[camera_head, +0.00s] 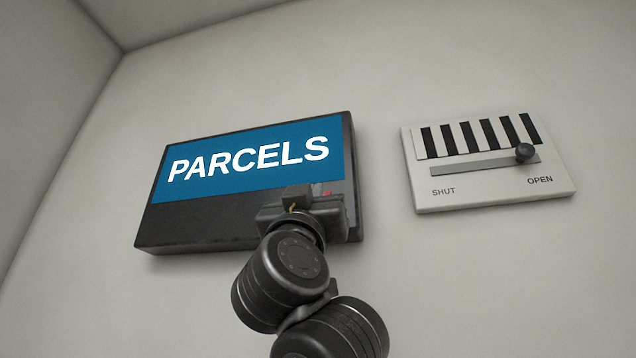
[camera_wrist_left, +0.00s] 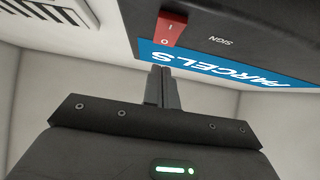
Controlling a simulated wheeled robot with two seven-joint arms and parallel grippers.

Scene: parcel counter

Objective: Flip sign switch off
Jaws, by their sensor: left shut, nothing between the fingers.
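The dark sign box (camera_head: 180,226) hangs on the wall in the head view, with a bright blue PARCELS panel (camera_head: 255,158). Its red rocker switch (camera_wrist_left: 171,29), marked I and O beside the word SIGN, shows in the wrist view. In the head view only a sliver of red (camera_head: 327,193) shows beside my gripper, which hides the rest. My left gripper (camera_head: 297,192) is in front of the box's lower right part. Its fingers (camera_wrist_left: 162,73) are shut and empty, with the tips close to the O end of the switch. I cannot tell whether they touch it.
A pale vent panel (camera_head: 487,195) with dark slots, a slider knob (camera_head: 525,152) at the OPEN end and the word SHUT at the other end is on the wall to the right. Bare wall separates it from the sign box. My right gripper is out of view.

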